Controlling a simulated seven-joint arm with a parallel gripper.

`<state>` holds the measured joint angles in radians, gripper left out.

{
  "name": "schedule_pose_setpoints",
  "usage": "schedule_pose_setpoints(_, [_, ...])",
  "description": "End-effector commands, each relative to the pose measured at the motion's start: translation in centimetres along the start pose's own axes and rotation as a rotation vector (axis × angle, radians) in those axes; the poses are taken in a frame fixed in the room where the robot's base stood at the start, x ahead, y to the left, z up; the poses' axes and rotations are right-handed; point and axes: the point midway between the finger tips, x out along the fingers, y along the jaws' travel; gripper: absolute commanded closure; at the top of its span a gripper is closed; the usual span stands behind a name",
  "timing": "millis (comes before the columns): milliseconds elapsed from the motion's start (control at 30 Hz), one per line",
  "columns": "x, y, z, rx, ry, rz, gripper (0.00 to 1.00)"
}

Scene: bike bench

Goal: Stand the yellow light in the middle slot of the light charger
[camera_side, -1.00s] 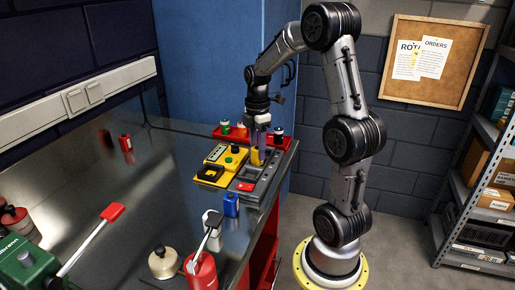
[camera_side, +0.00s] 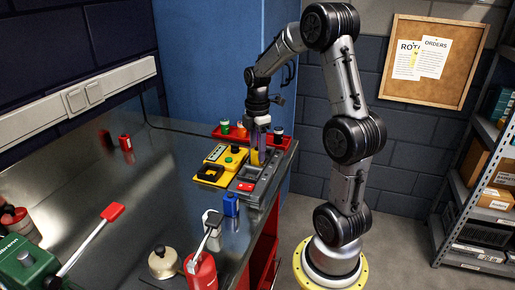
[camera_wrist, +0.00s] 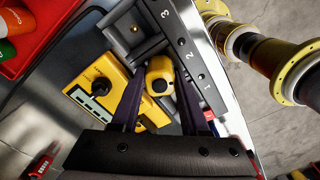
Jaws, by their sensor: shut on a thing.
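My gripper (camera_wrist: 158,80) is shut on the yellow light (camera_wrist: 160,74), one finger on each side. In the side view the light (camera_side: 257,157) is upright under my gripper (camera_side: 260,146), at the grey light charger (camera_side: 266,178). In the wrist view the charger (camera_wrist: 205,50) has the numbers 3, 2 and 1 along one edge. The light is beside the 2, and an open slot shows next to the 3. The light's foot is hidden, so I cannot tell whether it is inside the slot or just above it. The slot by the 1 is mostly hidden by a finger.
A yellow box with a black knob (camera_wrist: 105,85) stands close beside the charger. A red tray (camera_side: 225,137) with several bottles lies behind. A blue object (camera_side: 231,205) stands in front of the charger.

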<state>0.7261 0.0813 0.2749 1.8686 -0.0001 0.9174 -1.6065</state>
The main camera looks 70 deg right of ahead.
Motion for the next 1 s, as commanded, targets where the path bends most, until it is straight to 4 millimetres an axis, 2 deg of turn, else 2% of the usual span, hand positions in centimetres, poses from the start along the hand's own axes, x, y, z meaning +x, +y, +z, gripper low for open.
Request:
schedule_pose_setpoints(400, [0.8,0.0,0.0,0.0,0.0,0.0,1.0])
schedule_pose_setpoints(433, [0.7,0.0,0.0,0.0,0.0,0.001,0.5])
schedule_pose_setpoints(467, [0.7,0.0,0.0,0.0,0.0,0.001,0.45])
schedule_pose_setpoints(767, [0.7,0.0,0.0,0.0,0.0,0.0,0.43])
schedule_pose_setpoints(1000, [-0.8,0.1,0.0,0.0,0.0,0.004,0.43])
